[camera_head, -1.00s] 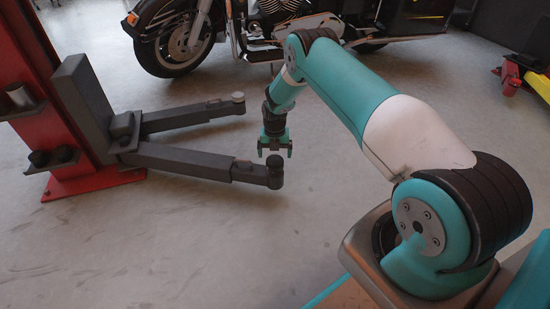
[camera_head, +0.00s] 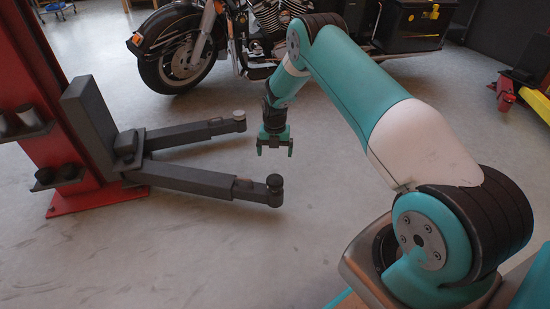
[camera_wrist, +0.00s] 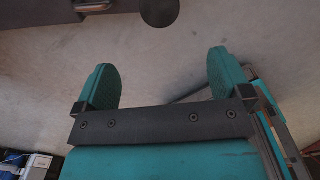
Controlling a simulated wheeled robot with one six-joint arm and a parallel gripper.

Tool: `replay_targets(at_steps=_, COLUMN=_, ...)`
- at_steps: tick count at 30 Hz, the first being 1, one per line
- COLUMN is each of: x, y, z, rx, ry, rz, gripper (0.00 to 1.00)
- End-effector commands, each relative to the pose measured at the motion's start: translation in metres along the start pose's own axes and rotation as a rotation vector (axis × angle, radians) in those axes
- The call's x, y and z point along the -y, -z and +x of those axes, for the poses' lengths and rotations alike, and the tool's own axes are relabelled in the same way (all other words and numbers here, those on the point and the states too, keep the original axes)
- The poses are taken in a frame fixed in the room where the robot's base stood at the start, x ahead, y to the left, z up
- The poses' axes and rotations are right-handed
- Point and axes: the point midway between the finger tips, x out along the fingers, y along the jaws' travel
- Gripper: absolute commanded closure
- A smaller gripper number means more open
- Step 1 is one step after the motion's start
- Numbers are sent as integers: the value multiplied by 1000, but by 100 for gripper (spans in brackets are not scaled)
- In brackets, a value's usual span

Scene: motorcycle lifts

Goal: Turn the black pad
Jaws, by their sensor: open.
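The black pad (camera_head: 275,182) is a small dark round knob on the free end of the near lift arm (camera_head: 190,179). In the wrist view, a dark round disc, apparently this pad (camera_wrist: 159,11), is cut off by the top edge. My gripper (camera_head: 275,150) has teal fingers and hangs pointing down, just above the pad in the head view. In the wrist view my gripper (camera_wrist: 161,65) is open and empty, with bare floor between its fingers. The pad lies beyond the fingertips and apart from them.
A far lift arm (camera_head: 190,131) ends in a greyer pad (camera_head: 239,115). Both lift arms join a red post (camera_head: 40,100) at the left. A motorcycle (camera_head: 200,40) stands behind. The floor in front of the near lift arm is clear.

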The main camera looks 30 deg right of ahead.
Motion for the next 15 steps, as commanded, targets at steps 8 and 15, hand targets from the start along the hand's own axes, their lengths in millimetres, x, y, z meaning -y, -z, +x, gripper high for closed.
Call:
replay_targets(at_steps=8, x=0, y=-1, z=-4, rx=1, ry=0, rz=628, gripper=4)
replay_targets(at_steps=15, x=0, y=-2, z=-10, rx=1, ry=-2, rz=1389, gripper=4)
